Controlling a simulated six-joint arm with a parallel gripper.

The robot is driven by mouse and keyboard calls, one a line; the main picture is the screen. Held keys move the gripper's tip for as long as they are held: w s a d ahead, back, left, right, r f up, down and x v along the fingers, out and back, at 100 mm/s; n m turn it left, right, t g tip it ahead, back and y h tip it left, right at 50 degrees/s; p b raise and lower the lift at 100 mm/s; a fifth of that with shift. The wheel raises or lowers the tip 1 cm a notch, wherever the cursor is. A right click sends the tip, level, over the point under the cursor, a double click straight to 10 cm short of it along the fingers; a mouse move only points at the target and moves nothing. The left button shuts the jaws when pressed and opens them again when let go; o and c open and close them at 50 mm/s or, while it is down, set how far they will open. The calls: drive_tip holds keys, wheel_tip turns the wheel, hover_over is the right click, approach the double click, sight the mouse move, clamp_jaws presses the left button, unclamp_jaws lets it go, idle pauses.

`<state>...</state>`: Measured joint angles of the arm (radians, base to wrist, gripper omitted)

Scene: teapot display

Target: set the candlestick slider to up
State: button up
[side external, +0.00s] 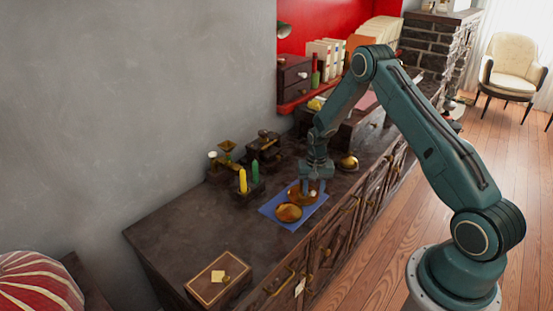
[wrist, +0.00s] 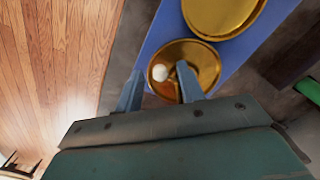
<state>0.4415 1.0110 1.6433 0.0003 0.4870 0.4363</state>
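A dark candlestick stand (side external: 249,189) sits on the cabinet top, left of my gripper in the side view. It carries a yellow candle (side external: 242,182) and a green candle (side external: 255,171), both upright. I cannot tell its slider or setting. Part of a green thing, possibly the green candle (wrist: 308,88), shows at the right edge of the wrist view. My gripper (side external: 312,191) points down over a brass dish beside the candlestick. In the wrist view my gripper (wrist: 158,72) has its fingers apart, with the dish and a small white ball (wrist: 160,73) beyond them.
A blue mat (side external: 309,212) holds two brass dishes, the nearer one (side external: 288,213) lying flat. Small brass and dark objects (side external: 226,158) stand behind the candlestick. A brass dome (side external: 348,162) is to the right. A brown box (side external: 218,279) lies front left, with bare cabinet top (side external: 190,232) between.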

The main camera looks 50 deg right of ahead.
sight(313, 191)
clamp_jaws()
drive_tip(key=shift+r, duration=2)
unclamp_jaws()
